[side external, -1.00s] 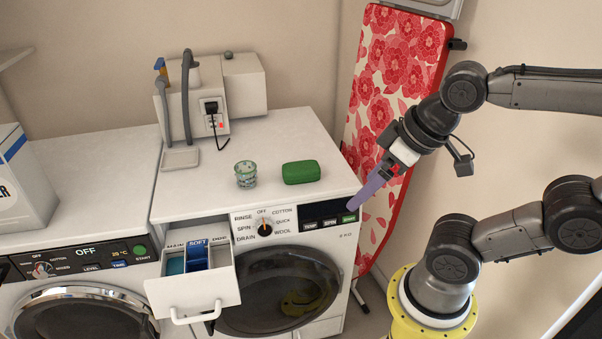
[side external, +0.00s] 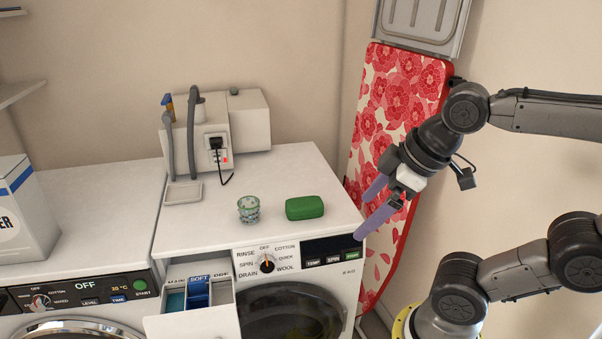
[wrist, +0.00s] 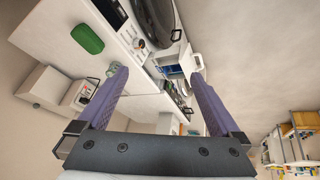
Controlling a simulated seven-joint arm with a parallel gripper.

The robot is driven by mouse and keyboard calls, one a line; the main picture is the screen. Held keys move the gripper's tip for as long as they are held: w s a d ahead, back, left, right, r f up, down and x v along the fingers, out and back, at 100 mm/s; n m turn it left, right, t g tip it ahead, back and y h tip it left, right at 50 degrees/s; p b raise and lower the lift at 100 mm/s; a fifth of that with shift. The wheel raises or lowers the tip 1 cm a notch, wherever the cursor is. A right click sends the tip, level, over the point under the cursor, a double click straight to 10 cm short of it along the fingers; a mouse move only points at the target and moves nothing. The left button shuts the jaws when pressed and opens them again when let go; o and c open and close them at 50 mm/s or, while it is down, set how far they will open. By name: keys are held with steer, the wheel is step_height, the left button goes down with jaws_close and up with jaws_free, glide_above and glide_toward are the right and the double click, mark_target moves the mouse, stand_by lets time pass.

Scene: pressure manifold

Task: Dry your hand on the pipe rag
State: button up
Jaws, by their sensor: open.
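My gripper (side external: 363,216) has two purple fingers spread apart, with nothing between them. It is in front of the ironing board, at the right end of the washing machine's control panel, pointing down and left. In the wrist view my gripper (wrist: 159,73) is also open and empty. I cannot make out a pipe rag in any view. The washing machine (side external: 200,222) has a pulled-out detergent drawer (side external: 196,322). On its top are a green-patterned glass (side external: 249,209) and a green box-like object (side external: 305,208), which also shows in the wrist view (wrist: 87,39).
A red floral ironing board (side external: 405,85) leans on the wall behind my gripper. A white device with hoses (side external: 249,120) stands at the back of the washer. A second machine (side external: 95,215) with a white box (side external: 22,210) is at left.

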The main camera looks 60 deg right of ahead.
steer(key=w+r+n, duration=0.2)
steer(key=w+r, duration=0.2)
steer(key=n+g, duration=0.3)
steer(key=g, duration=0.3)
glide_above(300, 202)
step_height(300, 202, down, 14)
step_height(300, 202, down, 13)
steer(key=shift+f, duration=0.15)
steer(key=shift+c, duration=0.2)
steer(key=c, duration=1.3)
steer(key=shift+o, duration=0.2)
